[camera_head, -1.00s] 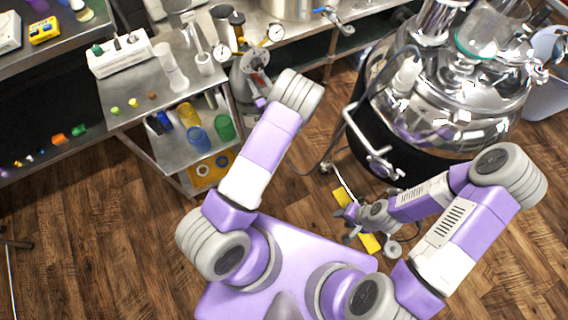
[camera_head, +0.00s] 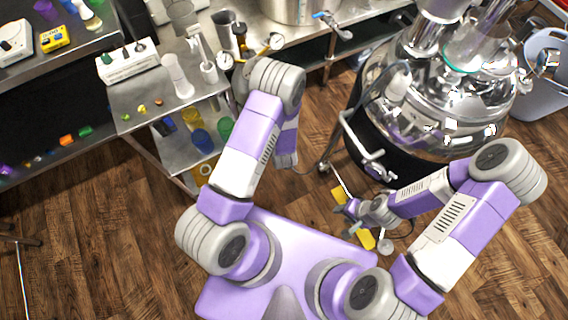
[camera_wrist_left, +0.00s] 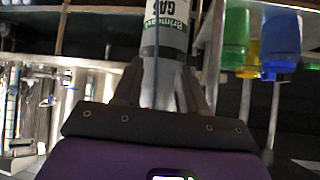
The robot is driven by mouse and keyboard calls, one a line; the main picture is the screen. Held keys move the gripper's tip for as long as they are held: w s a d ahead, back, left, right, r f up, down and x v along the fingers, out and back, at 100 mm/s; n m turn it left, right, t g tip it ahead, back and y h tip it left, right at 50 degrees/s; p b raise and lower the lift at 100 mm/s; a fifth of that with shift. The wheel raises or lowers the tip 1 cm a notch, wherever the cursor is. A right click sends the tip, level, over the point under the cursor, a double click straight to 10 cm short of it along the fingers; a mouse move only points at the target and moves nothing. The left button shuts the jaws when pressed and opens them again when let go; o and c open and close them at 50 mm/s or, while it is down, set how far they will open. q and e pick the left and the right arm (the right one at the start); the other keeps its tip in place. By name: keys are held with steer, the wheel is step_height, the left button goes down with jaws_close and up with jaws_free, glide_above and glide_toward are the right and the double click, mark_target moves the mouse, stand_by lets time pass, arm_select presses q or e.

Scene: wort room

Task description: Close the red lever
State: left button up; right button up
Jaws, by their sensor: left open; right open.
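I cannot make out a red lever in either view. A pale gas cylinder (camera_wrist_left: 165,28) with a "GAS" label stands in front of my left gripper (camera_wrist_left: 163,80) in the left wrist view. The left fingers are open, one on each side of the cylinder's outline; I cannot tell whether they touch it. In the head view my left arm covers most of the cylinder and hides the left gripper. My right gripper (camera_head: 350,211) is open, low over the floor near a yellow object (camera_head: 366,238).
A steel cart (camera_head: 125,100) with coloured beakers on its lower shelf stands left of my left arm. A large shiny vessel (camera_head: 440,100) stands on the right, and a bench with a blue-handled valve (camera_head: 330,18) is behind. Wooden floor lies open at lower left.

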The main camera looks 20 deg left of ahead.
arm_select(q)
steer(key=s+d+m+g+h+p, duration=0.2)
steer(key=s+d+h, duration=0.4)
steer(key=s+d, duration=0.3)
steer(key=shift+s+d+m+g+h+p, duration=0.15)
steer(key=shift+s+m+g+h+p, duration=0.35)
steer(key=shift+s+g, duration=0.55)
steer(key=shift+w+r, duration=0.1)
steer(key=shift+w, duration=0.15)
steer(key=w+a+f+n+t+y+b, duration=0.2)
steer(key=w+a+n+t+y+b, duration=0.2)
steer(key=w+a+y, duration=0.45)
steer(key=w+a+r+n+t+y+b, duration=0.2)
steer(key=w+a+r+y, duration=0.1)
steer(key=w, duration=0.3)
steer(key=w+a+r+n+t+y+b, duration=0.1)
steer(key=w+a+r+t+y+b, duration=0.1)
steer(key=w+a+r, duration=0.3)
steer(key=w+a+y+b, duration=0.1)
steer(key=w, duration=0.1)
steer(key=shift+w+r+n, duration=0.3)
steer(key=shift+r+n, duration=0.1)
